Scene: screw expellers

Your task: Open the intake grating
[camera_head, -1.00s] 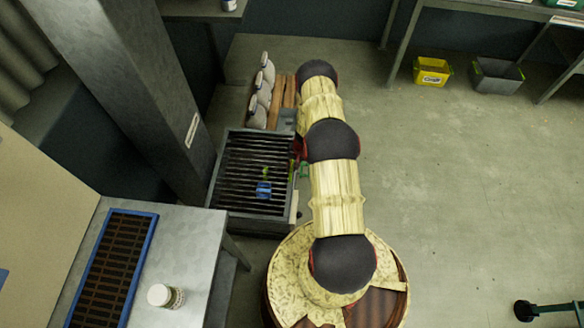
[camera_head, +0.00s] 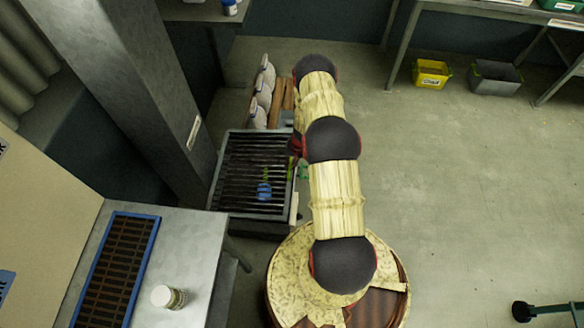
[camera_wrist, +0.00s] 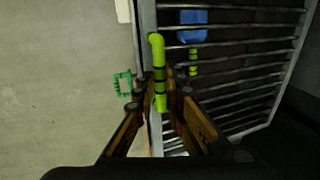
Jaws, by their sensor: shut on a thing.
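The intake grating (camera_head: 252,165), a dark-framed panel of parallel bars, covers a box left of my arm in the head view. Its bars (camera_wrist: 250,67) fill the right side of the wrist view. A yellow-green bent handle (camera_wrist: 157,52) stands at the grating's left edge there. My gripper (camera_wrist: 164,86) is shut on this handle, with one finger on each side of its lower part. In the head view, my arm hides the gripper. A blue item (camera_wrist: 193,24) shows at the bars; it also appears in the head view (camera_head: 264,189).
A grey column (camera_head: 150,100) stands left of the grating. A metal table (camera_head: 190,250) with a blue-framed rack (camera_head: 117,265) and a white jar (camera_head: 163,296) is in front. Pale sacks (camera_head: 263,90) lie behind. The floor to the right is mostly clear.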

